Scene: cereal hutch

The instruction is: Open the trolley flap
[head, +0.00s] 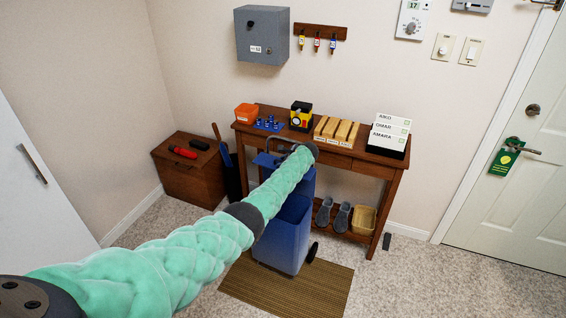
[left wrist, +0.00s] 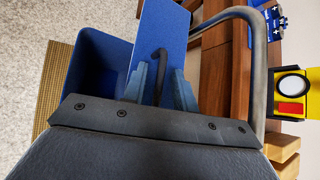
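The blue trolley (head: 283,244) stands on the mat in front of the console table. Its body also shows at the left in the left wrist view (left wrist: 88,75). The blue flap (left wrist: 168,25) stands raised from the body, and the box beside it looks open. A dark hooked pull (left wrist: 161,62) is on the flap. My left gripper (left wrist: 160,78) has its two fingers apart, one on each side of the pull, with narrow gaps visible. Whether either finger touches it is unclear. In the head view my arm hides part of the trolley and the fingers. My right gripper is not in view.
The trolley's grey tube handle (left wrist: 257,55) curves close to my left gripper. The wooden console table (head: 362,164) is right behind, carrying boxes and blocks. A wooden chest (head: 190,180) stands to the left.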

